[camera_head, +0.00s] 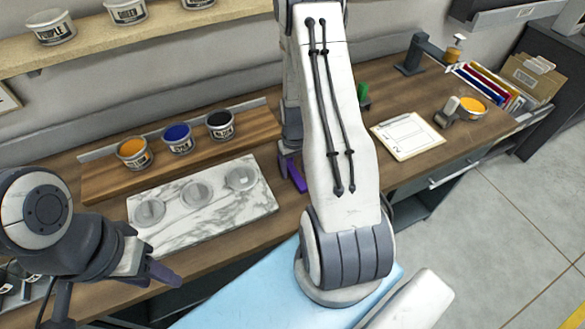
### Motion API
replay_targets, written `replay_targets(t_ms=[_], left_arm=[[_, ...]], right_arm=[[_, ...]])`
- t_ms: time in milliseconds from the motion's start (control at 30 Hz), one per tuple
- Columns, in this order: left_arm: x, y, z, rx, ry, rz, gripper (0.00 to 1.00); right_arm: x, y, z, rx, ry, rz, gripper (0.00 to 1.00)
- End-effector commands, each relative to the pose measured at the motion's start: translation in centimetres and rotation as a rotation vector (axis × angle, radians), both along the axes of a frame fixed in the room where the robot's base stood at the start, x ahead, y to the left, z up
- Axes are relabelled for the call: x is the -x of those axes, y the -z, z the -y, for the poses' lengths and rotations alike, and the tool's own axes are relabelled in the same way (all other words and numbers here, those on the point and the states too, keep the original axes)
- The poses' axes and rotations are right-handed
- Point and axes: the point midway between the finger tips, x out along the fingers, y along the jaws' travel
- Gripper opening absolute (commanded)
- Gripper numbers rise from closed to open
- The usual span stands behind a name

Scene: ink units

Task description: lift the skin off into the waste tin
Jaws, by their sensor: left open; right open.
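Three open tins stand on a wooden board: orange (133,149), blue (178,134) and black (219,121). I cannot tell a skin on any of them. No tin is readable as the waste tin. My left gripper (156,271) is open and empty at the lower left, in front of the marble slab. My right gripper (294,172) is mostly hidden behind my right arm; one purple finger shows to the right of the slab, and it is open.
A marble slab (171,229) with three round clear discs lies in front of the tins. A clipboard (408,136), a dark stand (418,54) and a file rack (495,88) are on the right. A shelf (95,36) with labelled tins runs above. A green object (363,92) is partly hidden.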

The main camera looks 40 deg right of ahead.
Motion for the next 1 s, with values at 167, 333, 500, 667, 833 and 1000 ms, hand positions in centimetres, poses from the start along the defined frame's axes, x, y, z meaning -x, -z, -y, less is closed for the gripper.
replay_targets(t_ms=[167, 333, 500, 667, 833, 1000], left_arm=[[0.0, 0.0, 0.0, 0.0, 0.0, 0.0, 0.5], [0.0, 0.0, 0.0, 0.0, 0.0, 0.0, 0.5], [0.0, 0.0, 0.0, 0.0, 0.0, 0.0, 0.5], [0.0, 0.1, 0.0, 0.0, 0.0, 0.0, 0.5], [0.0, 0.7, 0.0, 0.0, 0.0, 0.0, 0.5], [0.0, 1.7, 0.0, 0.0, 0.0, 0.0, 0.5]], right_arm=[[0.0, 0.0, 0.0, 0.0, 0.0, 0.0, 0.31], [0.0, 0.0, 0.0, 0.0, 0.0, 0.0, 0.0], [0.0, 0.0, 0.0, 0.0, 0.0, 0.0, 0.0], [0.0, -0.2, 0.0, 0.0, 0.0, 0.001, 0.0], [-0.1, -1.3, 0.0, 0.002, 0.0, 0.003, 0.0], [-0.2, -3.9, 0.1, 0.004, 0.0, 0.007, 0.0]])
